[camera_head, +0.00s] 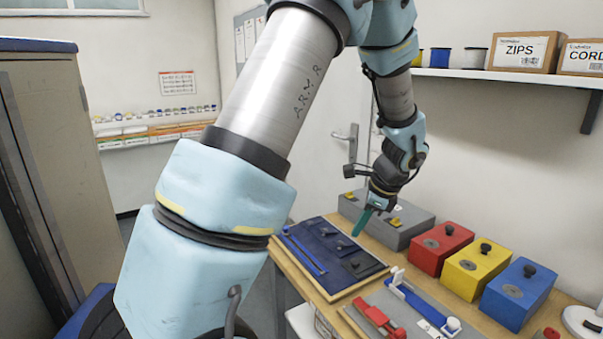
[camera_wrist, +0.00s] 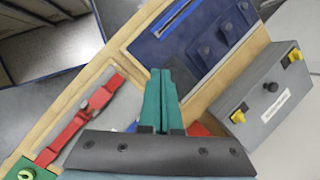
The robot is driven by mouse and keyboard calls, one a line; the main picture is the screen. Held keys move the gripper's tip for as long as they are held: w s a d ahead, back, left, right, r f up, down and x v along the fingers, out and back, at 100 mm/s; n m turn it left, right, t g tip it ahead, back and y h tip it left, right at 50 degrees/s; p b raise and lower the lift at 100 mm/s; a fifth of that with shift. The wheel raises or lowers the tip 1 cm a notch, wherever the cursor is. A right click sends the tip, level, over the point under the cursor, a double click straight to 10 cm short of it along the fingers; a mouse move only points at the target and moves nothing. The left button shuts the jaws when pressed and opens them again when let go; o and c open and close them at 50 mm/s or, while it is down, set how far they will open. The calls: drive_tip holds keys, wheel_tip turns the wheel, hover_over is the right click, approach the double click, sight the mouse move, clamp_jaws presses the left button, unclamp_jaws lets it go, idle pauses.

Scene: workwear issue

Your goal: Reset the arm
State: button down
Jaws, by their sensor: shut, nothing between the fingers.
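My gripper (camera_head: 364,222) shows in the head view at the end of my arm, pointing down above the workbench (camera_head: 373,257). Its teal fingers are together with nothing between them. In the wrist view the gripper (camera_wrist: 162,85) is also shut and empty, above the bench. My arm reaches from the lower left, up over the top of the head view, and down toward the bench. The fingers appear clear of the blue mat (camera_head: 318,279) and of the grey box (camera_head: 408,230) behind them, though the exact height is hard to tell.
Red (camera_head: 442,248), yellow (camera_head: 475,268) and blue (camera_head: 517,293) knobbed boxes line the bench's right. A grey panel with a red clamp (camera_head: 378,318) and a blue-and-white tool (camera_head: 418,302) lies in front. A tall cabinet (camera_head: 45,170) stands left. A shelf (camera_head: 500,77) holds cartons.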

drive_tip(key=s+a+n+h+b, duration=0.1)
drive_tip(key=s+a+n, duration=0.4)
drive_tip(key=a+n, duration=0.5)
drive_tip(key=s+a+n+g+h+b, duration=0.1)
drive_tip(key=s+a+n+h+b, duration=0.1)
drive_tip(key=s+a+n, duration=0.4)
drive_tip(key=a+n, duration=0.4)
drive_tip(key=a, duration=0.2)
drive_tip(key=shift+a+f+n+g, duration=0.3)
drive_tip(key=shift+n, duration=0.1)
